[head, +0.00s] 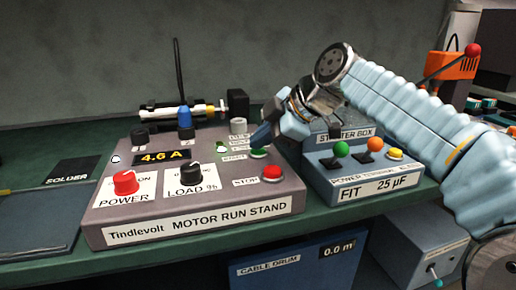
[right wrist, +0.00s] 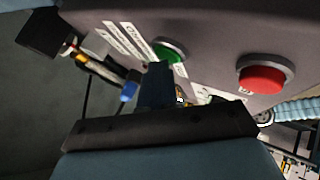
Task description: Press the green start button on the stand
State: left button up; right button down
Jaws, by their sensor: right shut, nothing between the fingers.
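The grey motor run stand (head: 150,238) sits on the green bench. Its green button (head: 258,153) is at the right side of its top face, above the red stop button (head: 272,172). My right gripper (head: 262,137) is shut and empty, its tips pointing down just above and behind the green button. In the right wrist view the shut fingers (right wrist: 156,85) reach to the lower edge of the green button (right wrist: 169,47) and hide part of it. I cannot tell whether they touch it. The red button (right wrist: 264,77) is to the right there. My left gripper is not in view.
The starter box (head: 372,183) with green, orange and yellow terminals stands right of the stand, below my right arm. The stand also carries a red power knob (head: 125,183), a black load knob (head: 190,174) and a display (head: 161,157) reading 4.6 A.

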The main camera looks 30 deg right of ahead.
aim_at(262, 152)
jog(key=shift+r, duration=0.1)
jog(key=shift+r+p, duration=0.8)
jog(key=shift+r, duration=0.15)
notch_tip(262, 152, up, 5)
jog(key=p, duration=0.4)
dwell(0.7)
